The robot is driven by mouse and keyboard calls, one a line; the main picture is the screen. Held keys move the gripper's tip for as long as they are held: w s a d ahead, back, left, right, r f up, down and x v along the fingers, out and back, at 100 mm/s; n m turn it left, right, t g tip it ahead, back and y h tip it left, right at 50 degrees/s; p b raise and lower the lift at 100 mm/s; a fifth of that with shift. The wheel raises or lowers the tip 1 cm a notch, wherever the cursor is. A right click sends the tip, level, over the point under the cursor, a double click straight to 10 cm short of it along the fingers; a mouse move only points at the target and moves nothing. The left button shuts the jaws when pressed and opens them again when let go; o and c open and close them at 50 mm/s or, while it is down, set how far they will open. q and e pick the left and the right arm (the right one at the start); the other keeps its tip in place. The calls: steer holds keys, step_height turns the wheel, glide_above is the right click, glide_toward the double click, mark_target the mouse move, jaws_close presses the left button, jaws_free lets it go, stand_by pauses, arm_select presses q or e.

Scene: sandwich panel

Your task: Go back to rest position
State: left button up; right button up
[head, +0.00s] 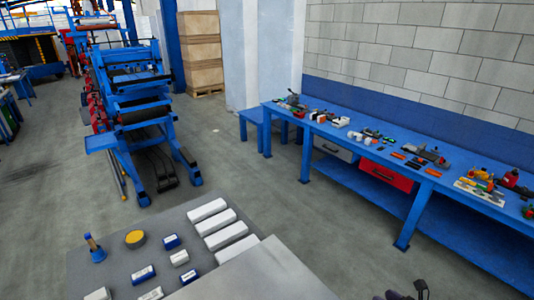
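A small dark part of what looks like my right gripper (408,292) shows at the bottom edge of the head view, right of centre. It is cut off by the frame, so I cannot tell whether it is open or shut. It appears over the floor, apart from the grey table. My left gripper is not in view. A plain light grey panel (262,275) lies at the bottom centre, at the table's near right corner.
The grey table (90,262) holds several white blocks (216,225), blue-and-white boxes (171,241), a yellow round item (135,238) and a blue tool (95,248). A blue workbench (350,140) with scattered parts runs along the right wall. A blue machine (140,105) stands behind. Floor between is clear.

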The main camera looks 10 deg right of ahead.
steer(key=d+r+m+t+h, duration=0.25)
steer(key=r+m+h, duration=0.4)
steer(key=m, duration=0.35)
steer(key=d+r+m+t+h, duration=0.1)
steer(key=r+m+t+h, duration=0.2)
steer(key=r+m+h, duration=0.45)
steer(key=s+a+f+m+g+y+p, duration=0.2)
steer(key=s+a+f+m+g+y, duration=0.1)
steer(key=s+a+m+g, duration=0.4)
steer(key=s+a+f+m+g+y+p, duration=0.2)
steer(key=s+a+f+m+g, duration=0.2)
steer(key=s+a+m+g, duration=0.3)
steer(key=s+a+r+m+g+y+p, duration=0.1)
steer(key=s+a+r+m+y+p, duration=0.2)
steer(key=s+a+y+p, duration=0.2)
steer(key=s+a+p, duration=0.3)
steer(key=s+a, duration=0.4)
steer(key=s, duration=0.1)
steer(key=shift+s+a+r+y, duration=0.15)
steer(key=shift+s+a+y, duration=0.2)
steer(key=shift+a+y, duration=0.05)
